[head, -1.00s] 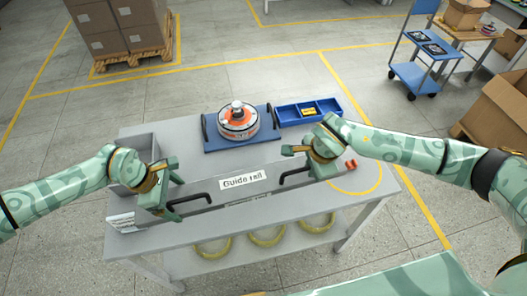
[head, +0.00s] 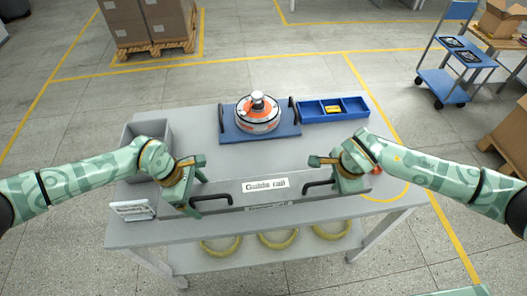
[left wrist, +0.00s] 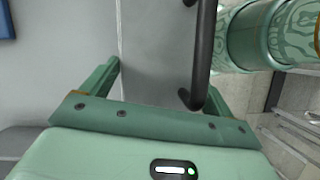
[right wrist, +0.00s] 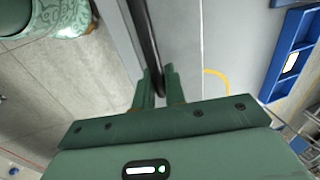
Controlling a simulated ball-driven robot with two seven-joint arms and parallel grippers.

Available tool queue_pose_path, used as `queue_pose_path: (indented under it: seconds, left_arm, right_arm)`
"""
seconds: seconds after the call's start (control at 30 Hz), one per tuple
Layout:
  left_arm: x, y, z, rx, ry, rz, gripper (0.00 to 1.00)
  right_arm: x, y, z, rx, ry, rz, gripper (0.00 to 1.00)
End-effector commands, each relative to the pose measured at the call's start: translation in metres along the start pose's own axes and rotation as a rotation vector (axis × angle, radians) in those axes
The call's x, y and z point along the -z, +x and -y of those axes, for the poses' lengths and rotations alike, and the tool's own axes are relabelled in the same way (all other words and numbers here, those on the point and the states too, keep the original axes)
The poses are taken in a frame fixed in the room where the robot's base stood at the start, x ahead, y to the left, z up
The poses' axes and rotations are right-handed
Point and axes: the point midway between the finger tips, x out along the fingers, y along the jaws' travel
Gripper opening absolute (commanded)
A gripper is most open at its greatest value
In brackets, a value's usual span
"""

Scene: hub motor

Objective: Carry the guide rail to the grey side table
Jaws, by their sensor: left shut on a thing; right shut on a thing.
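The guide rail (head: 240,192) is a long grey bar with a white "Guide rail" label, along the front of the grey workbench (head: 185,236). A black handle stands near each end. My left gripper (head: 199,187) is at the left handle, shut on the rail; in the left wrist view its fingers stand wide apart, the black handle (left wrist: 203,45) close to one. My right gripper (head: 328,176) is shut on the right black handle (right wrist: 150,45), between close fingers in the right wrist view. I cannot tell whether the rail touches the bench. I cannot make out a separate grey side table.
An orange-and-white hub motor (head: 258,115) sits on a blue plate behind the rail. A blue compartment tray (head: 333,110) is to its right, a grey bin (head: 147,131) at left. Yellow rings lie on the lower shelf. A blue cart (head: 444,84) stands farther right.

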Motion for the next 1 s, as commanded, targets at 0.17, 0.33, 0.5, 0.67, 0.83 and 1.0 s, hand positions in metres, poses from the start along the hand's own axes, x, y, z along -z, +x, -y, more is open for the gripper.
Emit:
queue_pose_path:
  seconds: [0.17,0.33,0.5,0.67,0.83,1.0]
  left_arm:
    - [0.001,0.001,0.001,0.002,0.011,-0.001,0.16]
    - [0.003,0.006,0.001,0.004,0.010,-0.001,0.16]
    - [0.007,0.017,0.002,0.008,0.008,-0.001,0.16]
    - [0.012,0.029,0.003,0.013,0.006,0.000,0.16]
    - [0.018,0.043,0.003,0.019,0.004,0.001,0.16]
    - [0.021,0.051,0.004,0.024,0.001,0.000,0.98]
  right_arm:
    - [0.003,0.000,0.003,0.008,0.001,-0.005,0.00]
    - [0.003,0.005,0.002,0.006,0.001,-0.004,0.00]
    - [0.002,0.016,-0.001,0.001,0.001,-0.004,0.00]
    - [0.002,0.029,-0.004,-0.004,0.001,-0.003,0.00]
    - [0.002,0.044,-0.008,-0.011,0.001,-0.003,0.00]
    - [0.002,0.052,-0.011,-0.016,0.001,-0.003,0.24]
